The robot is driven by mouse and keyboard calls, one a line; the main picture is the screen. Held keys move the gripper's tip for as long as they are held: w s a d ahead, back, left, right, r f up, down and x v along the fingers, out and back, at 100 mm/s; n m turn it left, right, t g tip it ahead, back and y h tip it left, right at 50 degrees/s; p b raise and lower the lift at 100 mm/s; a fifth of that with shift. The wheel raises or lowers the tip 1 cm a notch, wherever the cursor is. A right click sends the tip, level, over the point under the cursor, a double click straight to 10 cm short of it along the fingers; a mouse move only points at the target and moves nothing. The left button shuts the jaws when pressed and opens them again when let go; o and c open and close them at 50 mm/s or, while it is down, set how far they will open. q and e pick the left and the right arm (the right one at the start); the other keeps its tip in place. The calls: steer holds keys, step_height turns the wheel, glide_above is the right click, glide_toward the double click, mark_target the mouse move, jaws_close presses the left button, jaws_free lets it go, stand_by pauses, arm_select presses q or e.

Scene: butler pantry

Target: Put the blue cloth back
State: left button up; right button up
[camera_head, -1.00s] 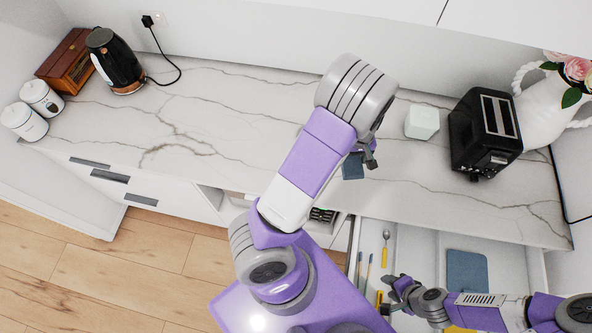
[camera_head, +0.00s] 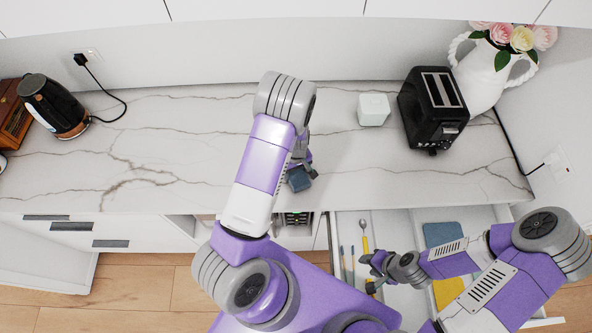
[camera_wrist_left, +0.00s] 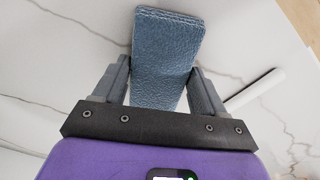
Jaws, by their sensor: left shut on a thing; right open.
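A folded blue cloth (camera_head: 299,179) is held by my left gripper (camera_head: 303,162) over the marble counter, towards its front edge. In the left wrist view the cloth (camera_wrist_left: 165,60) sticks out between the two fingers of the left gripper (camera_wrist_left: 165,88), pinched from both sides. Another blue cloth (camera_head: 443,234) lies flat in the open drawer (camera_head: 400,226) below the counter. My right gripper (camera_head: 374,270) is open and empty over the drawer's left part. My left forearm covers part of the counter.
A yellow cloth (camera_head: 448,292), partly behind my right arm, and a yellow-handled spoon (camera_head: 364,235) are in the drawer. A small white box (camera_head: 373,109), black toaster (camera_head: 434,108) and white vase (camera_head: 482,78) stand right on the counter. A kettle (camera_head: 54,107) stands left; the counter between is clear.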

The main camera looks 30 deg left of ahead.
mark_target(296, 173)
arm_select(q)
steer(key=shift+f, duration=0.1)
steer(key=shift+f, duration=0.15)
steer(key=o, duration=1)
step_height(296, 173, up, 12)
steer(key=shift+r, duration=0.2)
